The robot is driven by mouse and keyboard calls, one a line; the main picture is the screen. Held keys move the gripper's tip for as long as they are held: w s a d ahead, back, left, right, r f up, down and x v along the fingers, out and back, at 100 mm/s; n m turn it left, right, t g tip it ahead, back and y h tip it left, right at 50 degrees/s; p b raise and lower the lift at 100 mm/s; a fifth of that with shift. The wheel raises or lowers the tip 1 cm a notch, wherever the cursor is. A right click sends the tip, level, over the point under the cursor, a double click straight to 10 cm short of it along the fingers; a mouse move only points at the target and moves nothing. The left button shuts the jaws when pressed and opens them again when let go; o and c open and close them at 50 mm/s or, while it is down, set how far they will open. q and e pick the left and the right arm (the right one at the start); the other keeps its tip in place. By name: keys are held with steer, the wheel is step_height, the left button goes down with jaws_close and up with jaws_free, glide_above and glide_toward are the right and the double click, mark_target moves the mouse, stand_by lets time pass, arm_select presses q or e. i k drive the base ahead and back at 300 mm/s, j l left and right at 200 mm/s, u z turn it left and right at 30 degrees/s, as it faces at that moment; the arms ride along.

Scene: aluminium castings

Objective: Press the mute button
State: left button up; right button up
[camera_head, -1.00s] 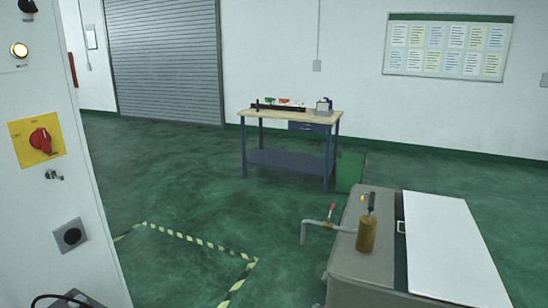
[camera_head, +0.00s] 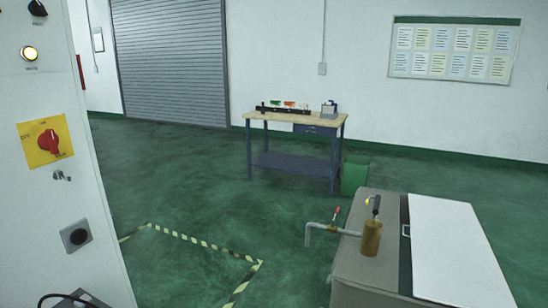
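A lit round yellow-white button (camera_head: 30,54) sits near the top of a white control cabinet (camera_head: 95,210) at the left edge of the head view. A small label under it looks like "MUTE", but it is blurred. A black knob (camera_head: 37,8) is above the button. A red rotary switch (camera_head: 48,142) on a yellow plate is below it. Neither of my grippers is in view, and nothing touches the button.
A key lock (camera_head: 62,176) and a dark socket (camera_head: 75,236) are lower on the cabinet. A grey tank (camera_head: 375,270) with a pipe and brass cylinder (camera_head: 372,238) stands at the right. A workbench (camera_head: 295,119) is at the back. Green floor (camera_head: 180,190) between is clear.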

mark_target(29, 53)
steer(key=u, duration=1.4)
